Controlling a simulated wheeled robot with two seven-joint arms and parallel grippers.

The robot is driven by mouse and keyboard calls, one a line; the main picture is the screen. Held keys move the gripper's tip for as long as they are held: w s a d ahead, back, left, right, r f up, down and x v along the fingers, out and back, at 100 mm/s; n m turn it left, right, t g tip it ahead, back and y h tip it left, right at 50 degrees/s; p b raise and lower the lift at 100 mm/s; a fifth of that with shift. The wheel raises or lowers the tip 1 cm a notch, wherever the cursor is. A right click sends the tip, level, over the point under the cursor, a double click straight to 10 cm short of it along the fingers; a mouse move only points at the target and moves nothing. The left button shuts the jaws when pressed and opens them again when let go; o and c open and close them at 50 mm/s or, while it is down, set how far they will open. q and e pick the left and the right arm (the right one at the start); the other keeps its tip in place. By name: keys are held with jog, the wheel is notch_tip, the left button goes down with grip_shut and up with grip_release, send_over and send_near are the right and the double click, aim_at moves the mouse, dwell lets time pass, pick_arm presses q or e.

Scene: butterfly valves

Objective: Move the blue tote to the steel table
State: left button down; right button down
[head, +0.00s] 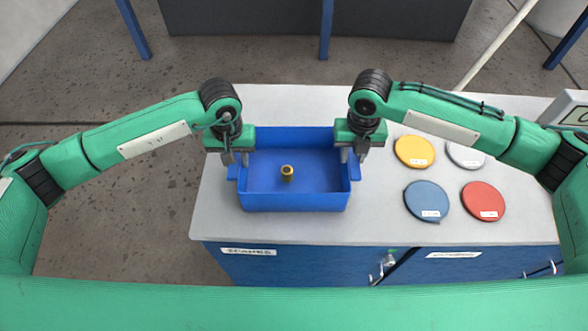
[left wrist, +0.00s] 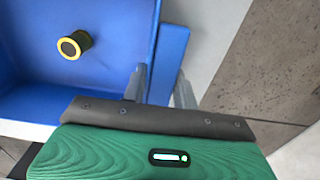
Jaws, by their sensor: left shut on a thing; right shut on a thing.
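The blue tote (head: 296,200) sits on or just above the left part of a light grey worktop; I cannot tell if it touches. A small yellow and dark cylindrical piece (head: 287,173) is inside it, also seen in the left wrist view (left wrist: 74,45). My left gripper (head: 235,158) is shut on the tote's left side handle; in the left wrist view the fingers (left wrist: 160,88) stand on either side of the blue handle bar (left wrist: 170,62). My right gripper (head: 352,155) is shut on the tote's right side handle. I cannot identify the steel table for certain.
The grey worktop (head: 375,222) tops a blue cabinet. Yellow (head: 414,151), blue (head: 427,200), red (head: 484,200) and grey (head: 465,155) discs lie to the tote's right. A dark-topped table with blue legs (head: 326,30) stands beyond, across open floor (head: 250,60).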

pick_arm(q)
jog(key=shift+r, duration=0.2)
pick_arm(e)
jog(key=shift+r, duration=0.15)
